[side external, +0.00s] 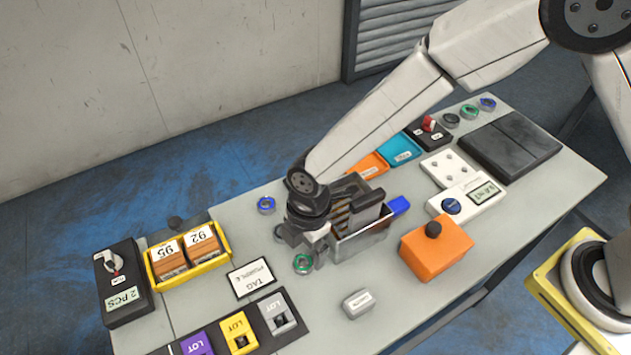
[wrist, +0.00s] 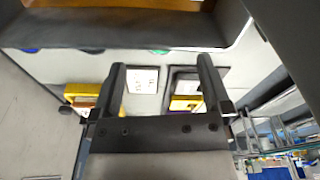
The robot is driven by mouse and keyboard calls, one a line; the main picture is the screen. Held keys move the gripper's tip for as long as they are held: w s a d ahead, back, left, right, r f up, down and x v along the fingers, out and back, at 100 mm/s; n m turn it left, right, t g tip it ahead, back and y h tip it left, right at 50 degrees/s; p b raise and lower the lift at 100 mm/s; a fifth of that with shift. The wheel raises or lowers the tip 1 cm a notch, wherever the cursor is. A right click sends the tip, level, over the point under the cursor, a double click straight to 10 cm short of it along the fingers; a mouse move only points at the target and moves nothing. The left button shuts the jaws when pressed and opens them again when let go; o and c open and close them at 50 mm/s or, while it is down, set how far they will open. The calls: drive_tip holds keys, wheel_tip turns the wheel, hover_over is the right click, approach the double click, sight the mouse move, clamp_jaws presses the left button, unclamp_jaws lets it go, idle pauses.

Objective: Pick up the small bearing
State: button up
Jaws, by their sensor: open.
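Several ring-shaped bearings lie on the table. In the side view a blue-centred bearing (side external: 266,205) lies left of my gripper (side external: 314,246), and a green-centred bearing (side external: 303,264) lies just below it. A grey bearing (side external: 280,231) is partly hidden by the gripper. Three more rings, grey (side external: 450,120), green (side external: 469,111) and blue (side external: 487,104), lie at the far right end. I cannot tell surely which is the small bearing. My gripper is open, with nothing visible between its fingers (wrist: 162,78) in the wrist view. Blue and green ring edges show at the top there.
A metal bin (side external: 362,240) with dark parts stands right beside my gripper. A yellow tray (side external: 190,270) with boxes, a tag card (side external: 251,278), an orange box (side external: 436,250) and a small grey block (side external: 358,304) stand around it. The table between them is clear.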

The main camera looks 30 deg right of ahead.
sight(303, 262)
drive_tip(key=shift+s+a+f, duration=0.1)
drive_tip(key=shift+a+f, duration=0.05)
drive_tip(key=shift+f, duration=1.95)
drive_tip(key=shift+c, duration=0.2)
clamp_jaws()
drive_tip(key=shift+r, duration=0.15)
wheel_tip(303, 262, up, 10)
